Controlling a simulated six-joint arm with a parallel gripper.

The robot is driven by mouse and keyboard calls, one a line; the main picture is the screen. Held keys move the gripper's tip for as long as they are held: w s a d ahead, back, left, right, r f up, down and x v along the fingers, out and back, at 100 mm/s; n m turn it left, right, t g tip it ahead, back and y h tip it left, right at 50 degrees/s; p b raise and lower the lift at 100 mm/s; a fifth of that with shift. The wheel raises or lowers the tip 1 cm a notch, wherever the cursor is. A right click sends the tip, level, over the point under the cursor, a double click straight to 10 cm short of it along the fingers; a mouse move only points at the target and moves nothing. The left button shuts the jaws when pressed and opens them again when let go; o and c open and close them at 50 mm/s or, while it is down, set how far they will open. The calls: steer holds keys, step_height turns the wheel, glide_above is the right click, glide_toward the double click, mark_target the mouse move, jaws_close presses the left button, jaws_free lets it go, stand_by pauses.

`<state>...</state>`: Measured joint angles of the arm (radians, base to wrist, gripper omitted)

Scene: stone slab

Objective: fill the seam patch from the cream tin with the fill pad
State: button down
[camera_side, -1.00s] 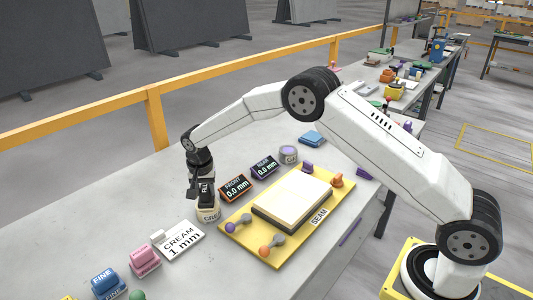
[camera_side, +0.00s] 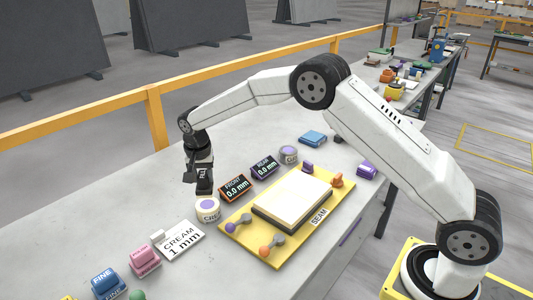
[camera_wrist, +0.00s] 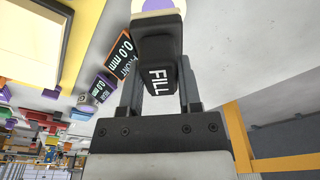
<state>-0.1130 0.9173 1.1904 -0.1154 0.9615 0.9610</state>
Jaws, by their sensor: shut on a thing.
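My gripper (camera_side: 203,172) is shut on the black fill pad (camera_side: 204,187), whose FILL label (camera_wrist: 160,80) shows in the wrist view. The pad hangs upright just above and behind the cream tin (camera_side: 208,212). The tin is open, with a purple disc showing in its top; its rim edge also shows at the top of the wrist view (camera_wrist: 158,5). The pale slab (camera_side: 293,196) with dark sides lies on a yellow board (camera_side: 240,250) marked SEAM, right of the gripper. I cannot make out a separate seam patch on it. The pad's underside is hidden.
FRONT (camera_side: 235,187) and REAR (camera_side: 264,166) displays read 0.0 mm. A CREAM 1 mm card (camera_side: 180,241) lies in front of the tin. Clamps with coloured knobs stand on the board. Pink (camera_side: 145,260) and blue (camera_side: 107,283) blocks stand at left front; a grey tin (camera_side: 288,154) stands behind.

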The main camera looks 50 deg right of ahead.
steer(key=shift+r, duration=1.05)
steer(key=shift+s+d+n, duration=0.3)
steer(key=shift+s+n, duration=0.1)
steer(key=shift+s, duration=0.3)
steer(key=s+d+f+n, duration=0.1)
steer(key=s+n, duration=0.3)
steer(key=s, duration=0.5)
steer(key=s+d+n+y, duration=0.1)
steer(key=s+d+n, duration=0.2)
steer(key=s, duration=0.6)
steer(key=shift+s+d+f+n, duration=0.2)
steer(key=shift+f+n, duration=0.2)
steer(key=shift+n, duration=0.2)
steer(key=shift+d, duration=0.1)
steer(key=d+r, duration=0.3)
steer(key=d, duration=1)
steer(key=shift+s+r, duration=0.2)
steer(key=shift+r, duration=0.05)
steer(key=shift+f, duration=0.1)
